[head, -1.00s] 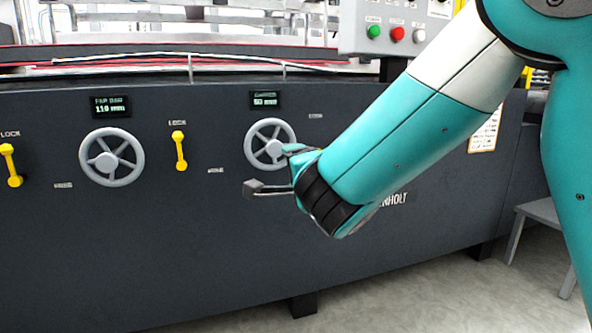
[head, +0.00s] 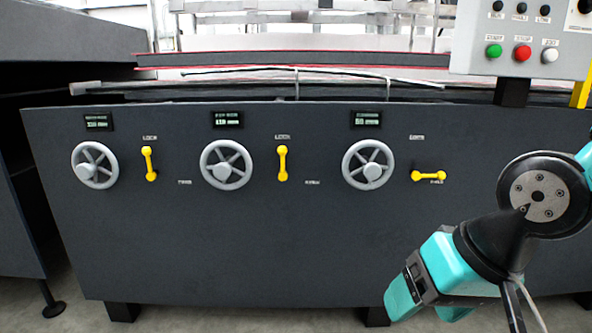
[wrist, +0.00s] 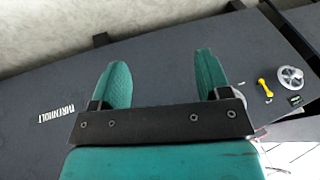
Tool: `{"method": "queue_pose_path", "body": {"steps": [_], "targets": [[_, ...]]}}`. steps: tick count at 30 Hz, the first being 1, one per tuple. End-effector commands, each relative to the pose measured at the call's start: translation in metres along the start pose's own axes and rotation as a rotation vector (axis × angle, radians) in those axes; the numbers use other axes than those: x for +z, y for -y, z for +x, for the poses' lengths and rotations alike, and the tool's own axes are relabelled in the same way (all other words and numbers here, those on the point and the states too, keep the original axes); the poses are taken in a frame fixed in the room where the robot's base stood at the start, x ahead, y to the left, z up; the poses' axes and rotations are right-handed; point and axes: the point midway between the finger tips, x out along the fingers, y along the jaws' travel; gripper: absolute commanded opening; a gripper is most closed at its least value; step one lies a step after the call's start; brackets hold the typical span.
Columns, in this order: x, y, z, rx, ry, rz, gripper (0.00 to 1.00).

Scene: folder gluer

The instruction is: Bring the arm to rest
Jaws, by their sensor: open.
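My gripper (wrist: 164,82) is open and empty in the wrist view, its two teal fingers apart with the dark machine side behind them. In the head view my arm is folded at the lower right, and the teal gripper end (head: 405,296) hangs low in front of the machine's lower right part. It is below the right handwheel (head: 368,164) and the right yellow lock lever (head: 428,176), apart from both. That lever lies horizontal, while the left lever (head: 149,163) and the middle lever (head: 282,163) stand upright.
The dark machine front (head: 230,250) spans the view, with a left handwheel (head: 95,166) and a middle handwheel (head: 226,165). A grey control box (head: 520,45) with coloured buttons is at the upper right. Another dark unit (head: 30,180) stands at the left. Pale floor shows below.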

Motion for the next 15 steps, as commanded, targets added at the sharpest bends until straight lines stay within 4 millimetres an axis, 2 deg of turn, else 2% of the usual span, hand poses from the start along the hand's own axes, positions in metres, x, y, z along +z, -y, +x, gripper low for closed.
{"method": "queue_pose_path", "body": {"steps": [1, 4, 6, 11, 15], "targets": [[0.018, 0.011, -0.021, -0.032, 0.074, -0.134, 0.70], [0.062, 0.026, -0.049, -0.117, 0.229, -0.441, 0.70], [0.052, 0.035, -0.074, -0.117, 0.232, -0.444, 0.70], [0.037, 0.049, -0.120, -0.116, 0.232, -0.440, 0.70], [0.021, 0.065, -0.166, -0.115, 0.231, -0.439, 0.70]]}}
